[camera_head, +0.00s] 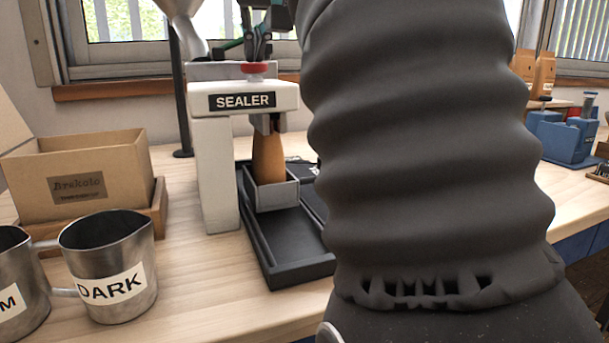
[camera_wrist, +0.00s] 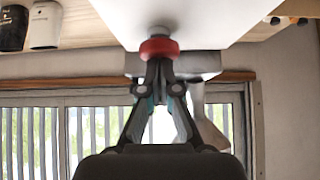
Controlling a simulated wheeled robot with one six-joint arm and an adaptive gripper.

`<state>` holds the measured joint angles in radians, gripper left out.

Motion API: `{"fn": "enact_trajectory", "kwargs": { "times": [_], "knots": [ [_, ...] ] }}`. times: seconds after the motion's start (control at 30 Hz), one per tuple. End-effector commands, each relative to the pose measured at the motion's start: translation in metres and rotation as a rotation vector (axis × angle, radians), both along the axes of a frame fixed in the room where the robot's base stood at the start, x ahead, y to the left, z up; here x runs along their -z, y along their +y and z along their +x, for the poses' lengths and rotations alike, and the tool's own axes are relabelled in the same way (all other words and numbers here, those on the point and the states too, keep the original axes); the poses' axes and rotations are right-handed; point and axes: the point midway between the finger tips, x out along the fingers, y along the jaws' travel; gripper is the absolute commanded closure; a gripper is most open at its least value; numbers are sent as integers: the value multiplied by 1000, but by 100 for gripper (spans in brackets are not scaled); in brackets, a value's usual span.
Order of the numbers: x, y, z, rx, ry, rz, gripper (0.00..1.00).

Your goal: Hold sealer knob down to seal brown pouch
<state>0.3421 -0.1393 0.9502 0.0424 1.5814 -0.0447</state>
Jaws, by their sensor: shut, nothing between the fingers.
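The white sealer (camera_head: 213,150) with its "SEALER" label stands on the bench in the head view. Its red knob (camera_head: 254,68) is on top. The brown pouch (camera_head: 268,158) stands upright under the sealer's head, in a small grey holder (camera_head: 272,194). My gripper (camera_head: 256,56) is shut and empty, pointing down with its fingertips at the top of the knob. In the wrist view the fingertips (camera_wrist: 159,62) meet the red knob (camera_wrist: 159,48), apparently touching it. The pouch does not show in the wrist view.
A black tray (camera_head: 290,262) lies before the sealer. Metal pitchers labelled "DARK" (camera_head: 107,262) and one ending in "M" (camera_head: 18,285) stand at the front left. An open cardboard box (camera_head: 85,178) is behind them. My arm hides the bench right of the sealer.

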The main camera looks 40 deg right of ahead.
Motion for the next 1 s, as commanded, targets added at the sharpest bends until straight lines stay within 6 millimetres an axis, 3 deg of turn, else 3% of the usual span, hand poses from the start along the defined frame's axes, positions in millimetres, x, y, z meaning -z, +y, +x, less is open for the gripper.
{"fn": "enact_trajectory", "kwargs": {
  "times": [0.37, 1.0],
  "knots": [
    [0, 0, 0, 0, 3, 1, 100],
    [-44, 0, 1, 0, 0, 0, 100]
  ]
}}
